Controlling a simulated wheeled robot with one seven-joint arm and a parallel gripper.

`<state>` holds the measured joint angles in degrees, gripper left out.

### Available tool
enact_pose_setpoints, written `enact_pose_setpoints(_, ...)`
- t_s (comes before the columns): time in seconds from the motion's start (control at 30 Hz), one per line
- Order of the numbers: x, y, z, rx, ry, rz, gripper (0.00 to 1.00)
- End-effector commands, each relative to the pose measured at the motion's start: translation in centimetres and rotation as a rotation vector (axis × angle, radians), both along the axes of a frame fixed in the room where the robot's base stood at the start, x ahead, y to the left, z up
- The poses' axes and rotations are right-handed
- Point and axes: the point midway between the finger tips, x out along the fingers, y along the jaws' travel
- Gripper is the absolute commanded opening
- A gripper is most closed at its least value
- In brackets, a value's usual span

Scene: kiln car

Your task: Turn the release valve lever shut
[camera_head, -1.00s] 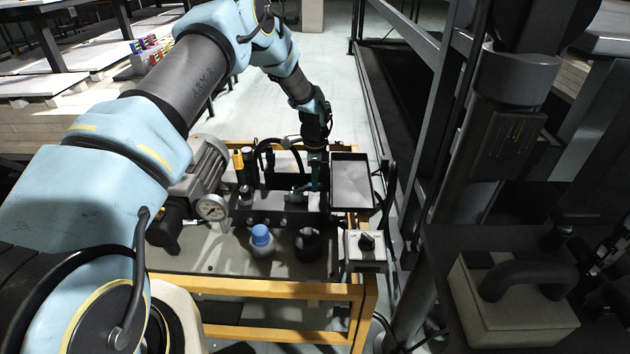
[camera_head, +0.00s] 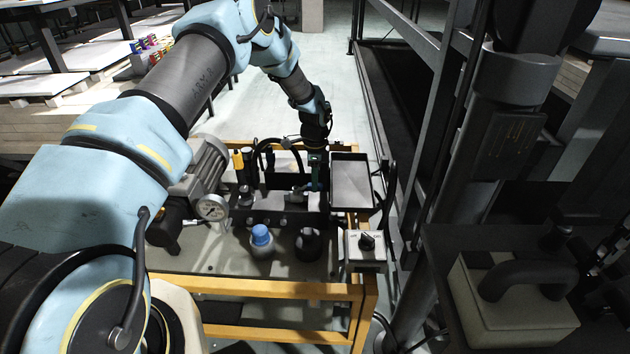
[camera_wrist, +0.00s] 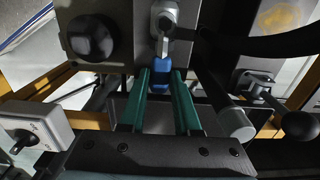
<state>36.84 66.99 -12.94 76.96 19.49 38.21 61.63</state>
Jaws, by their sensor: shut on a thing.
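The valve lever (camera_wrist: 165,48) is a metal arm with a blue sleeved end, seen in the wrist view against a dark block. My gripper (camera_wrist: 162,75) has green fingers, one on each side of the blue end, and is closed on it. In the head view my gripper (camera_head: 316,180) points down at the back right of the yellow-framed cart, beside the dark valve block. The lever cannot be made out clearly there, as the gripper and nearby fittings cover it.
A black-ball handle (camera_wrist: 300,125) sits right of my gripper. Dark steel framing stands to the right.

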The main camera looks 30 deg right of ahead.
Motion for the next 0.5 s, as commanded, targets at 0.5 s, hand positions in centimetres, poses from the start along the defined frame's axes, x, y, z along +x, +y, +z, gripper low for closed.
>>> enact_pose_setpoints(0.5, -1.3, 1.0, 0.1, -0.001, 0.001, -0.275, 0.00)
